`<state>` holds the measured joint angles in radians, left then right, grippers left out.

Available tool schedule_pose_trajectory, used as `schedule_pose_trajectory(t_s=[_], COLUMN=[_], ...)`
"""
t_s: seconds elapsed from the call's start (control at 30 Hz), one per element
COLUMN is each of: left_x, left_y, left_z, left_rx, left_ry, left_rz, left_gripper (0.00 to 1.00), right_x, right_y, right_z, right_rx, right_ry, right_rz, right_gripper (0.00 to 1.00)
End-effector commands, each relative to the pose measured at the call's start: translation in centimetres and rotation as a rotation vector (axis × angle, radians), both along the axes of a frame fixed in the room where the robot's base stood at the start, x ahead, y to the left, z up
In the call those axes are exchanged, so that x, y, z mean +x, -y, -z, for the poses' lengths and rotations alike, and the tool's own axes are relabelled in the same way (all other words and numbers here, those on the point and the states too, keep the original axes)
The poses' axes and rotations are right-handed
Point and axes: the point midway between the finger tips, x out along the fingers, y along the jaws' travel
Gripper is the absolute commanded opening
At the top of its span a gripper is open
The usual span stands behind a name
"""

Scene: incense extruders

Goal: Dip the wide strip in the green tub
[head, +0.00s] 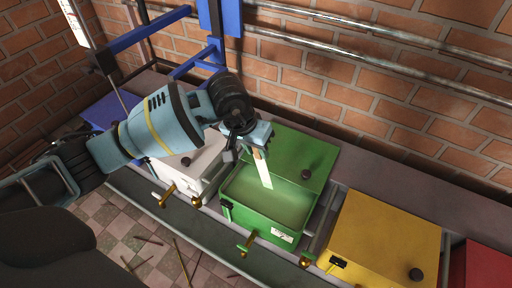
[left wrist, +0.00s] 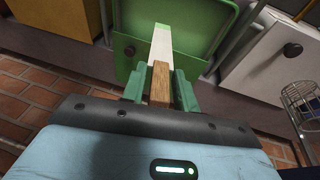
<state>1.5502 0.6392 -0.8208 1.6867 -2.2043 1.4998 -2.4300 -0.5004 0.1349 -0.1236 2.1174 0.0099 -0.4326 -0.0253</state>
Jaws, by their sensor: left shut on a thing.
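The green tub (head: 258,224) stands in the middle of the row, its front part open with green contents inside. Its green lid (head: 290,150) with a dark knob covers the back part and also shows in the left wrist view (left wrist: 199,30). My left gripper (head: 257,148) is above the tub, shut on the wooden end of a strip (head: 264,172). The strip is pale and flat and tilts down toward the tub's contents. In the left wrist view the strip (left wrist: 161,50) is light green at its far end; I cannot tell whether that end is under the surface. My right gripper is out of view.
A white tub (head: 205,160) stands left of the green one, a yellow tub (head: 375,238) and a red one (head: 485,268) to the right. Brass taps (head: 247,243) stick out in front. Metal pipes (head: 350,65) run along the brick wall. Thin sticks (head: 182,262) lie on the floor.

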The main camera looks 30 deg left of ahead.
Motion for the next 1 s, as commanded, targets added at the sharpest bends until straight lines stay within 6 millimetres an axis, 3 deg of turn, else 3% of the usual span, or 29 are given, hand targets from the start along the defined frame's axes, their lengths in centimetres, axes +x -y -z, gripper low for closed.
schedule_pose_trajectory(t_s=[0.37, 1.0], left_x=[0.0, 0.0], left_y=[0.0, 0.0], left_z=[-0.2, -5.5], left_rx=[0.0, 0.001], left_ry=[0.001, 0.002], left_rz=[0.0, -0.002], left_gripper=[0.07, 0.07], right_x=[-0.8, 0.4], right_y=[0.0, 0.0], right_z=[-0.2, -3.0], right_rx=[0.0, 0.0], right_ry=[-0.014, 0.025], right_rz=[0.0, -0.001], right_gripper=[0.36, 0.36])
